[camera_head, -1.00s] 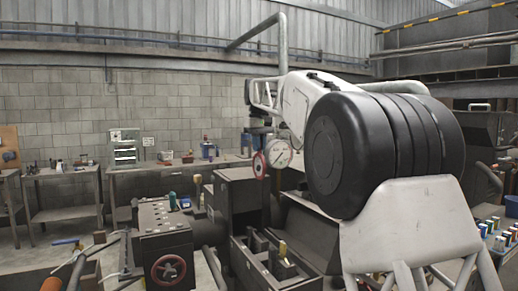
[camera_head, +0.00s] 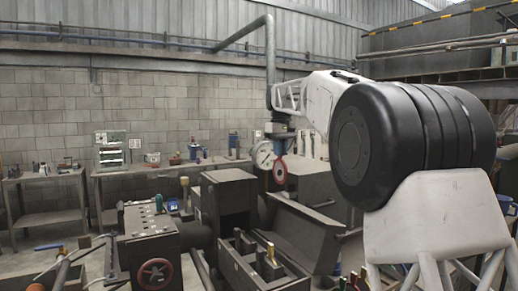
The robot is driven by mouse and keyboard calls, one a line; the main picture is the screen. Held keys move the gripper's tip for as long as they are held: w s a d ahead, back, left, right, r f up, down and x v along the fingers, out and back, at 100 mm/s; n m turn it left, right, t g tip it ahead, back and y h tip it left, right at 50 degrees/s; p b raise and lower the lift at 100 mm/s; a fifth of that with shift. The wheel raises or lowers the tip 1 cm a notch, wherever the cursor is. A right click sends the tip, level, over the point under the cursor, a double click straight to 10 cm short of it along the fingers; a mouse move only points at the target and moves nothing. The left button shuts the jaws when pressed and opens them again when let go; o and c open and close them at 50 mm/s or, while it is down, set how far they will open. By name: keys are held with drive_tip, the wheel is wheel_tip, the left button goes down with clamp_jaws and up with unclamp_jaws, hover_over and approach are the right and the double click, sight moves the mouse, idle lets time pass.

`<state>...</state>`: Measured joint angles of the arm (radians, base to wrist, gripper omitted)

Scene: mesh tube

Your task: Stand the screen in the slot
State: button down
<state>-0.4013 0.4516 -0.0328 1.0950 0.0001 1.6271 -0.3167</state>
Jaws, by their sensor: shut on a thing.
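My gripper (camera_head: 280,148) hangs from the end of my white arm near the middle of the view, pointing down. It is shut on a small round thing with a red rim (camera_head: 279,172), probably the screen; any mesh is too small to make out. This thing is held in the air in front of the dark machine boxes. The fingers are small and partly blurred. A dark open-topped holder (camera_head: 240,270) with upright dividers and a brass-coloured peg stands at the bottom centre, below the gripper. I cannot tell which opening is the slot.
A round gauge (camera_head: 264,154) is just left of the held thing in the picture. A tall grey pipe (camera_head: 270,60) rises behind. A dark block with a red handwheel (camera_head: 155,273) stands at lower left. Benches with tools (camera_head: 165,168) line the wall.

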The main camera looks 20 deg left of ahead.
drive_tip(key=w+d+f, duration=0.1)
drive_tip(key=d, duration=0.5)
drive_tip(key=w+d+f, duration=0.2)
drive_tip(key=d, duration=0.3)
drive_tip(key=w+d+f, duration=0.2)
drive_tip(key=d+f, duration=1)
drive_tip(key=f, duration=0.3)
drive_tip(key=w+d+f, duration=0.3)
drive_tip(key=d+f, duration=0.9)
drive_tip(key=f, duration=0.4)
drive_tip(key=shift+d+n, duration=0.3)
drive_tip(key=shift+n, duration=0.1)
drive_tip(key=shift+f, duration=0.1)
drive_tip(key=shift+f, duration=0.15)
drive_tip(key=shift+f, duration=3.65)
